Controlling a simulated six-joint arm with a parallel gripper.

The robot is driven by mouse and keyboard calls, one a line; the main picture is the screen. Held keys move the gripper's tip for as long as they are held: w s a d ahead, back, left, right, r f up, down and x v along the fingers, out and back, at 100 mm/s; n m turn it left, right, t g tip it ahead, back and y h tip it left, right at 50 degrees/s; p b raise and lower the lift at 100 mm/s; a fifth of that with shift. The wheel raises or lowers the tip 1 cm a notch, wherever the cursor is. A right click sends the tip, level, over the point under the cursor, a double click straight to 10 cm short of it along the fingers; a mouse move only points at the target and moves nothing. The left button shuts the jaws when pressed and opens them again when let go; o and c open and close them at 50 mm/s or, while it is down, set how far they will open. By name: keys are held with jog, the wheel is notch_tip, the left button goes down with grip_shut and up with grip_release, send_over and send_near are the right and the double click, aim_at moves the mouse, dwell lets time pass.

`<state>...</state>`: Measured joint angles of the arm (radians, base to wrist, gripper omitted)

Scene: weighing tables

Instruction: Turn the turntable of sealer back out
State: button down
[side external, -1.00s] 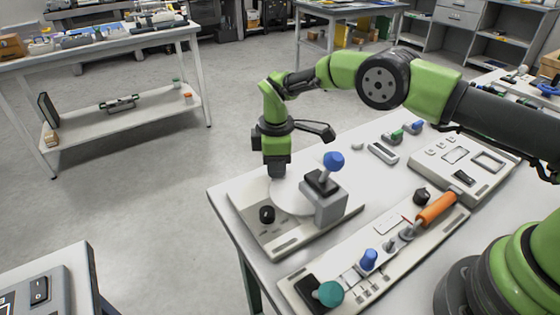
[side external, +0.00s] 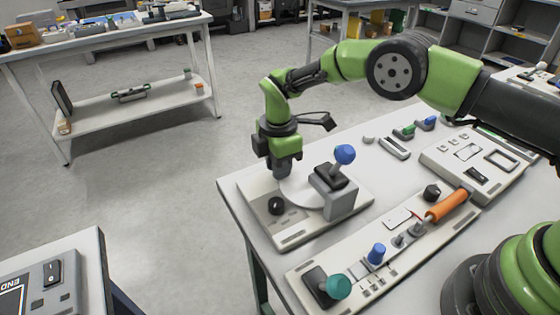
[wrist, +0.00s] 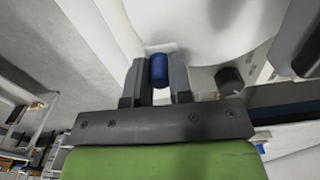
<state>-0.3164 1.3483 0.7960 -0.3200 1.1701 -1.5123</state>
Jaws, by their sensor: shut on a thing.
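The sealer is a pale base plate (side external: 262,222) near the table's front left corner. Its white round turntable (side external: 300,194) lies partly under a grey block (side external: 340,198) topped by a blue knob (side external: 344,154). My gripper (side external: 286,172) is low at the far left edge of the turntable. In the wrist view, my gripper's fingers (wrist: 158,82) are shut on a blue peg (wrist: 159,69) at the edge of the white turntable (wrist: 208,22). The peg is hidden by my gripper in the side view.
A black knob (side external: 276,206) stands on the base plate close to my gripper. A long panel (side external: 376,246) with an orange handle (side external: 447,205), a blue knob and a teal knob lies to the right. Another pale device (side external: 462,154) sits farther back.

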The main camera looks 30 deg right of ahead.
jog(key=shift+s+a+n, duration=0.2)
jog(key=shift+n, duration=0.3)
dwell(0.3)
jog(key=c, duration=1)
grip_release()
notch_tip(320, 180, up, 10)
